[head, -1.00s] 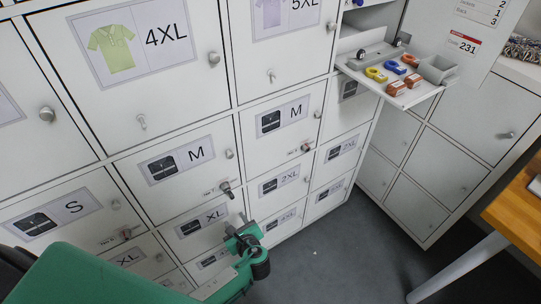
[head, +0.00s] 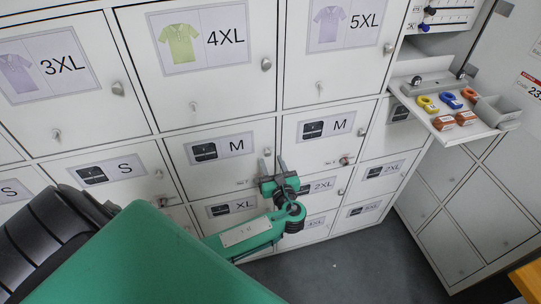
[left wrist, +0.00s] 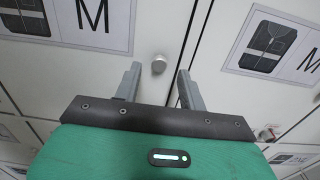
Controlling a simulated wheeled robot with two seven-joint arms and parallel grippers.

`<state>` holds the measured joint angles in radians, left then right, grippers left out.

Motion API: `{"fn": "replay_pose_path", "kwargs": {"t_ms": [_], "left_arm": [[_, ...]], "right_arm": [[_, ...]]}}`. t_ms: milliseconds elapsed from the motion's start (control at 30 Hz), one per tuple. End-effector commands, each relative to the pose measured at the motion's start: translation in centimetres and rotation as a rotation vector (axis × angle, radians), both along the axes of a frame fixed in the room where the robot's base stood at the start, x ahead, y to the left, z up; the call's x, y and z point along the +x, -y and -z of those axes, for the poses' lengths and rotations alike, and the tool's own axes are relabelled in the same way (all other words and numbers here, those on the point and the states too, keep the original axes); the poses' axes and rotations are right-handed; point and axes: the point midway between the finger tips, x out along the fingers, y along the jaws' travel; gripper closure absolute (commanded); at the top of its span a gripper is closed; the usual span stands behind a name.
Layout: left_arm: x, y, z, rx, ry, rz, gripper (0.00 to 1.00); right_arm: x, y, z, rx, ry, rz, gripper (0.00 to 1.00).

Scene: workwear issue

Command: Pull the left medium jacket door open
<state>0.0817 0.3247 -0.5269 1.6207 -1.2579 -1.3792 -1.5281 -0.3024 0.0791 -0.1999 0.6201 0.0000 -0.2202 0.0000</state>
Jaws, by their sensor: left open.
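The left medium jacket door (head: 208,179), labelled M with a dark jacket picture, is shut flush in the locker front. It also shows in the left wrist view (left wrist: 90,70). Its round knob (left wrist: 158,64) is near its right edge; in the head view the knob (head: 267,152) shows just above my fingertips. My left gripper (head: 272,160) is open and empty in front of the door's right edge. In the left wrist view the knob lies between the two fingertips, and no contact is seen. My gripper hides the door's lower right corner. My right gripper is not in view.
The right M door (head: 315,144) is shut, with a key in its lock (head: 345,160). Doors around are shut. A pulled-out tray (head: 445,130) with small coloured items juts out at right. Grey floor (head: 340,265) is clear below; a wooden tabletop (head: 528,280) is at lower right.

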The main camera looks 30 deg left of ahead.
Motion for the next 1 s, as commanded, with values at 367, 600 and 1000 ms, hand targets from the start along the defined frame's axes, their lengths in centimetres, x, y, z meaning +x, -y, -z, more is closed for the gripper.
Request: {"fn": "replay_pose_path", "kwargs": {"t_ms": [367, 600, 1000], "left_arm": [[1.8, -2.1, 0.1, -0.001, -0.001, 0.001, 0.59], [1.8, -2.1, 0.1, -0.001, -0.001, 0.001, 0.67], [1.7, -2.0, 0.1, -0.001, -0.002, 0.005, 1.0]], "right_arm": [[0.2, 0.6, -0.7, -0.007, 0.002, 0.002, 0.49], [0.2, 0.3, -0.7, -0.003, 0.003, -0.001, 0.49], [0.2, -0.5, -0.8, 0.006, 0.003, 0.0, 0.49]]}}
